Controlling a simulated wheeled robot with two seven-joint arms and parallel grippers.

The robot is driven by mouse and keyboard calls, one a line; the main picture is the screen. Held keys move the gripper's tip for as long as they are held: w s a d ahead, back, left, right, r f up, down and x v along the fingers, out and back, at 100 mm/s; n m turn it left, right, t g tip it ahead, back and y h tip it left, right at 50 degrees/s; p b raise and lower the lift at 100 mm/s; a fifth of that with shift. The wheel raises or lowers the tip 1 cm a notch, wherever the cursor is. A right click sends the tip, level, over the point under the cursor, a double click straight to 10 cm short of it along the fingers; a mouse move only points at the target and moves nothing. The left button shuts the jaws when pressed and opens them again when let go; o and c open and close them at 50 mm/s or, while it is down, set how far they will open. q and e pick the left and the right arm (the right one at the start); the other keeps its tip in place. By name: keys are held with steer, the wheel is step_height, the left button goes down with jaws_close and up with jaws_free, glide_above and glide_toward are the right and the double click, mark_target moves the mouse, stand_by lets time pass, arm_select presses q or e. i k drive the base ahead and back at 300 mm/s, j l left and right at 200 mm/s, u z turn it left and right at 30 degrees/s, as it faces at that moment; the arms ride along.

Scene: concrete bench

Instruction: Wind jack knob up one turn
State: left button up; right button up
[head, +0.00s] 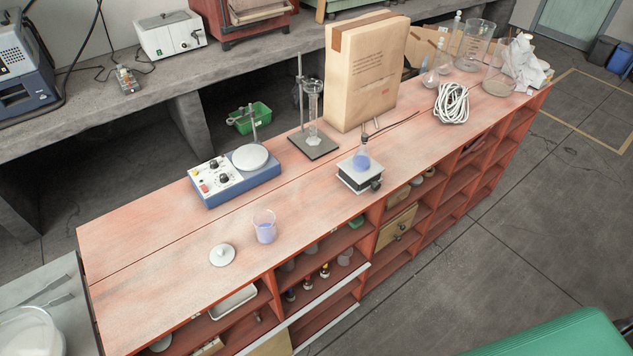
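A small lab jack (360,173) with a pale top plate and dark body stands near the front edge of the red bench, right of the middle. Its dark knob (376,185) sticks out at the lower right, facing the front edge. A flask with blue liquid (362,161) stands upright on the jack's top plate. The jack looks low, with little height between plate and base. Neither of my grippers shows in the head view.
Left of the jack are a beaker of blue liquid (265,228), a white lid-like disc (222,255) and a hotplate stirrer (232,174). Behind it are a clamp stand (316,146) and a large paper bag (362,75). Coiled white rope (452,103) lies right.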

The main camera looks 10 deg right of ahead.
mark_target(376, 185)
steer(key=i+l+u, duration=0.1)
steer(key=l+u, duration=0.6)
steer(key=u, duration=0.2)
steer(key=l+u, duration=0.75)
steer(key=u, duration=0.15)
steer(key=k+l+u, duration=0.15)
steer(key=l, duration=0.3)
steer(key=k+l+u, duration=0.15)
steer(key=l, duration=0.3)
steer(key=k+l+u, duration=0.15)
steer(key=l, duration=0.25)
steer(key=k+l+u, duration=0.15)
steer(key=k+l, duration=0.15)
steer(key=k+l+u, duration=0.15)
steer(key=l, duration=0.25)
steer(key=k+l, duration=0.05)
